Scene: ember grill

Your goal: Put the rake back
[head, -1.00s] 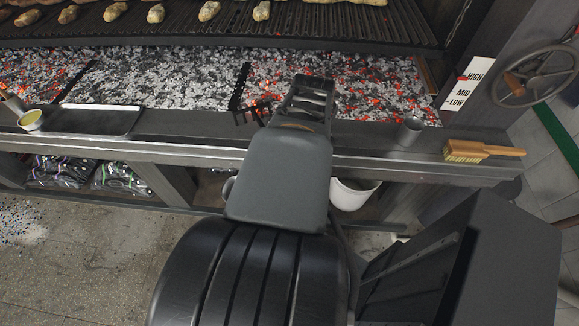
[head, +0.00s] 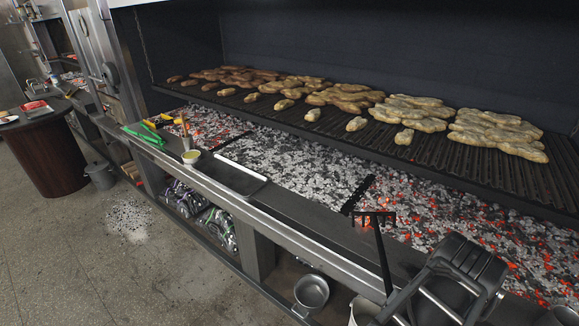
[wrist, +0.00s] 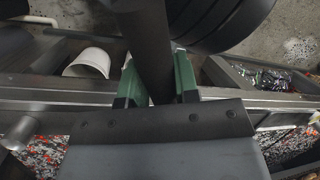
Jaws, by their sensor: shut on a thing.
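The black rake (head: 385,262) stands out above the front ledge in the head view, its short toothed head at the top and its dark handle running down toward my arm. In the wrist view the green-padded fingers of my gripper (wrist: 157,86) are shut around a thick dark handle (wrist: 147,40). In the head view my gripper is at the lower right, and its fingers are not clear there. A dark riveted strip over a grey sheet fills the bottom of the wrist view; I cannot tell whether it belongs to the rake.
Behind the metal ledge (head: 290,226) lies a bed of glowing coals (head: 300,165), under a grill (head: 470,160) with food. The ledge holds a shallow tray (head: 238,180), a sauce pot (head: 191,157) and green tongs (head: 145,137). A metal pot (head: 311,291) and white bucket (head: 363,311) sit below.

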